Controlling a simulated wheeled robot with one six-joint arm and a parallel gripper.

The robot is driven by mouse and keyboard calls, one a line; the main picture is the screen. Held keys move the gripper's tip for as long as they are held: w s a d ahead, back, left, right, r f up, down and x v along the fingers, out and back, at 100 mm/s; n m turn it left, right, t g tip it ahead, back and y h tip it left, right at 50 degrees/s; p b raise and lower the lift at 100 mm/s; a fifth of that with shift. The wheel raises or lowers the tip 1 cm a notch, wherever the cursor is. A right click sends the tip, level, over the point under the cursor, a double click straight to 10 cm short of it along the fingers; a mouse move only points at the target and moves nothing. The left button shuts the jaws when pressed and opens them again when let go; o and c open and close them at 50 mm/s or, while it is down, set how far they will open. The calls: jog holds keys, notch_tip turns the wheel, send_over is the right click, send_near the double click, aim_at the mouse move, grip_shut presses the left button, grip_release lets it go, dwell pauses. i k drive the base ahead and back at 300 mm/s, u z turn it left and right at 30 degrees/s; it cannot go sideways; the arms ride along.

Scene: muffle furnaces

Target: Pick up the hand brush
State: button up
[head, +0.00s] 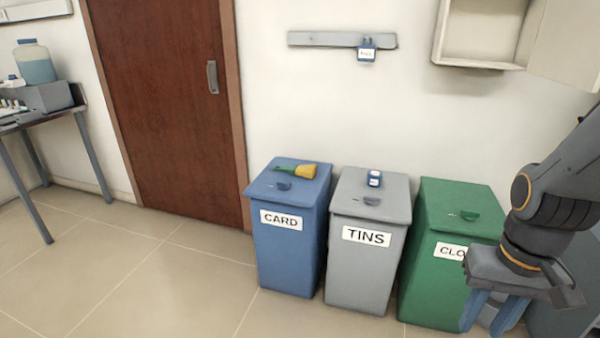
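The hand brush (303,171) lies on the lid of the blue bin labelled CARD (290,247). It has yellow bristles at its right end and a green handle pointing left. My gripper (492,325) is at the lower right, in front of the green bin, well apart from the brush. Its two blue fingers point down with a gap between them. The fingertips are near the bottom edge of the picture, and I see nothing held between them.
A grey bin labelled TINS (362,270) stands between the blue bin and the green bin (432,290); a small blue-and-white item (374,178) sits on its lid. An open wall cabinet (484,35) hangs upper right. A table (40,122) stands left. Floor before the bins is clear.

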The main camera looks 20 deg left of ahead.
aim_at(306, 171)
jog(key=u, duration=0.8)
jog(key=i, duration=0.7)
jog(key=u, duration=1.15)
jog(key=i, duration=1.65)
jog(key=z, duration=1.1)
jog(key=i, duration=0.7)
jog(key=z, duration=0.85)
